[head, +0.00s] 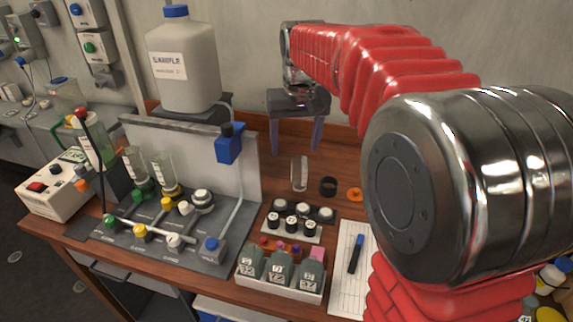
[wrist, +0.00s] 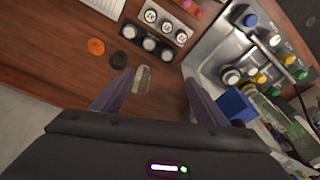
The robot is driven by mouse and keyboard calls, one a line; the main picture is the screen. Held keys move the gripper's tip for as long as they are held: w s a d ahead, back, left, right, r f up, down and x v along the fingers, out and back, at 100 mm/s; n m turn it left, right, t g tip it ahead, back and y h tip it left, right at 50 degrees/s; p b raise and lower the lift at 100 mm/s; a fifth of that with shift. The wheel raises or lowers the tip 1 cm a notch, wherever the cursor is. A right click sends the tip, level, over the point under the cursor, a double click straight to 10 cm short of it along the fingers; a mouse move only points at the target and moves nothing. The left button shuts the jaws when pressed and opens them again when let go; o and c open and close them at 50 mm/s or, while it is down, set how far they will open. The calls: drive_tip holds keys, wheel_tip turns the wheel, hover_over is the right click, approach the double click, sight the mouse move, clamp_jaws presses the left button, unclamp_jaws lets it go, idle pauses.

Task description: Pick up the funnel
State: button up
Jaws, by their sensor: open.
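My gripper (head: 296,148) is open and empty, with its two fingers pointing down above the back of the wooden bench. In the wrist view my gripper (wrist: 158,78) also shows its fingers spread apart. I see no shape that is clearly a funnel. Near the fingers are a small clear upright piece (head: 299,173), a short black round piece (head: 328,186) and a flat orange round piece (head: 355,194). In the wrist view the clear piece (wrist: 142,78) lies between the fingertips in the picture, apart from them. I cannot tell whether any of these is the funnel.
A grey fixture panel with valves (head: 190,250) and a blue box (head: 229,143) stands left of my gripper. A large jug (head: 184,65) stands behind left.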

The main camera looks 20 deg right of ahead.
drive_tip(key=w+d+f+g, duration=0.1)
drive_tip(key=w+d+f, duration=0.3)
drive_tip(key=w, duration=0.4)
drive_tip(key=m+g, duration=0.1)
approach(300, 177)
drive_tip(key=w, duration=0.1)
drive_tip(key=w+d+r, duration=0.1)
drive_tip(key=w, duration=0.1)
drive_tip(key=shift+d+r, duration=0.2)
drive_tip(key=shift+f, duration=4.35)
drive_tip(key=shift+a+f, duration=0.1)
drive_tip(key=shift+f, duration=2.5)
drive_tip(key=shift+c, duration=0.3)
